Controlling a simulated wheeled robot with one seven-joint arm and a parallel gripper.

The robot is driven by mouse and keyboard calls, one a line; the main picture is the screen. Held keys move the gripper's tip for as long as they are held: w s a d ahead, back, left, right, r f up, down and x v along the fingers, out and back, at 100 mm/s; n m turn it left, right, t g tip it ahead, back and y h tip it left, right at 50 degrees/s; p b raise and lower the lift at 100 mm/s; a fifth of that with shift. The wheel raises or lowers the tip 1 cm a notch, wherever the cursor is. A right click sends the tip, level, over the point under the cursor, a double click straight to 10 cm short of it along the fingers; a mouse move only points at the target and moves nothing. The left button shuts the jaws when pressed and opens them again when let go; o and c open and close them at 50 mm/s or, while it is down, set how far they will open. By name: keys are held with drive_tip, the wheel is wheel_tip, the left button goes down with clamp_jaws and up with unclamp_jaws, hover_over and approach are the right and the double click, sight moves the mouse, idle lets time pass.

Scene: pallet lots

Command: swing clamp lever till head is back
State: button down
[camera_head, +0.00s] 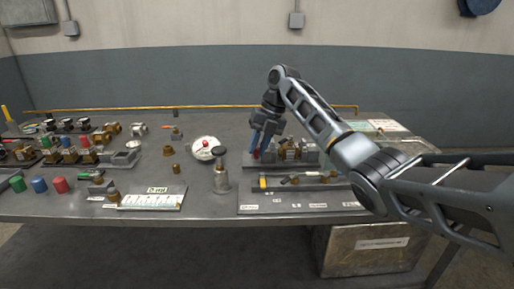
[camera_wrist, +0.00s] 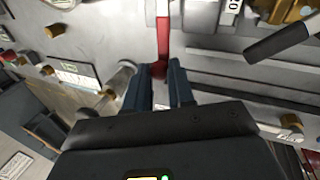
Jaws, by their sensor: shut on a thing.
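My gripper (camera_head: 262,146) reaches down to the metal fixture plate (camera_head: 305,157) right of the table's middle. In the wrist view its two blue fingers (camera_wrist: 159,72) are shut on the lower end of a red clamp lever (camera_wrist: 163,36). The lever runs upward in that picture, along a pale metal surface. In the head view only small bits of red show between the fingers. The clamp's head cannot be made out in either view.
Brass fittings (camera_head: 290,150) sit on the fixture close right of my gripper. A grey bottle-like post (camera_head: 221,178) and a round white dial (camera_head: 205,148) stand to its left. Several valves and coloured caps fill the table's left side. A grey box (camera_head: 368,258) is below.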

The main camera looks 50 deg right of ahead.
idle(0.4)
drive_tip(key=c, duration=1)
unclamp_jaws()
drive_tip(key=shift+o, duration=0.2)
drive_tip(key=v, duration=0.8)
drive_tip(key=shift+b, duration=0.35)
